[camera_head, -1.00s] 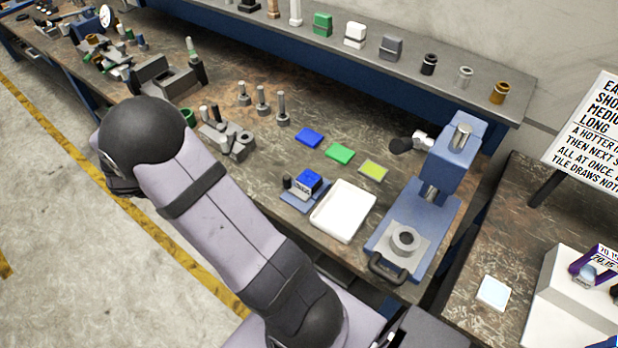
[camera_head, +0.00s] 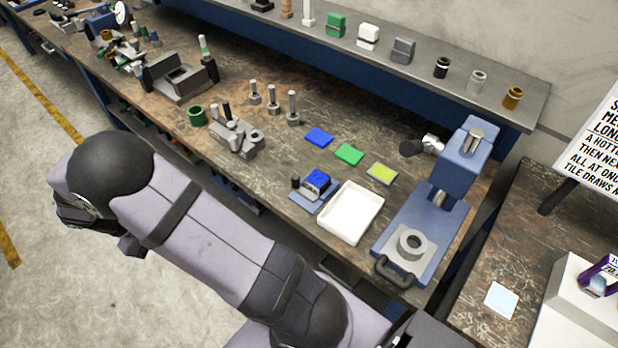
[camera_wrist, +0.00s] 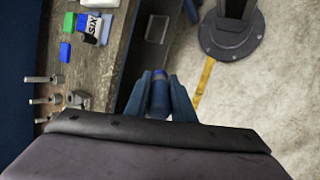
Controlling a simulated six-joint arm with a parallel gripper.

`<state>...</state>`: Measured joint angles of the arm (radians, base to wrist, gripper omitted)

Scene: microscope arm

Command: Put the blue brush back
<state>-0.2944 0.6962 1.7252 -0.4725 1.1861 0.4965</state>
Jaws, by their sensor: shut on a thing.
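The blue brush (camera_wrist: 159,96) shows in the wrist view as a short blue cylinder with a thin brownish band. It sits between the two fingers of my gripper (camera_wrist: 160,84), which is shut on it. The fingers cover its sides, and its lower end is hidden. My gripper and the brush are beside the bench edge, over the floor side, in the wrist view. In the head view my arm hides the fingers and the brush.
A shelf (camera_head: 420,72) with small items runs behind. The floor at left is clear.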

